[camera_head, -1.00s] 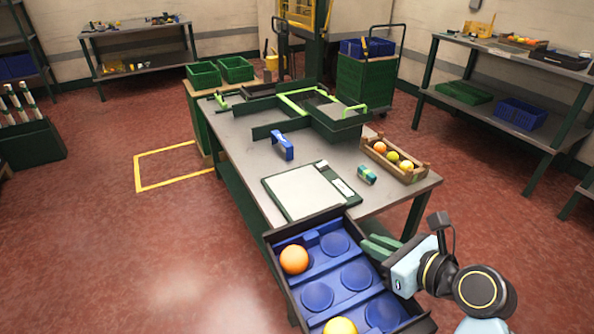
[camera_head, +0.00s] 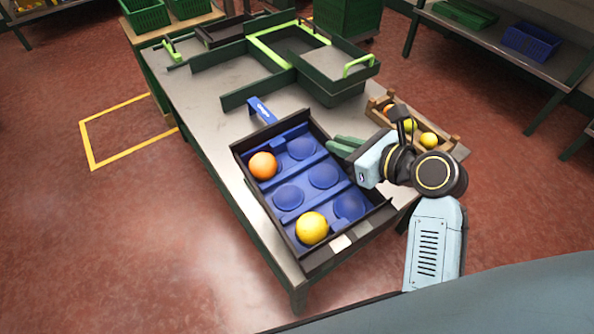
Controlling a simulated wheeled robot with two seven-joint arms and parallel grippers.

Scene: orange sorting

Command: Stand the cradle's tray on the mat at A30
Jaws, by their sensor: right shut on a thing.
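The dark tray with a blue insert (camera_head: 323,176) is in the middle of the head view, over the near end of the bench. An orange fruit (camera_head: 263,165) sits in its far-left hollow and a yellow fruit (camera_head: 312,228) in its near one; several other hollows are empty. My right gripper (camera_head: 346,147) is shut on the tray's right side wall. The mat is hidden, apparently beneath the tray. I cannot tell whether the tray touches it or hovers above. My left gripper is not in view.
A wooden crate (camera_head: 446,143) with fruit stands right of my right gripper. A blue tool (camera_head: 262,111) lies just behind the tray. A green-railed frame (camera_head: 330,88) fills the far bench. Bare bench top (camera_head: 200,105) shows at the left.

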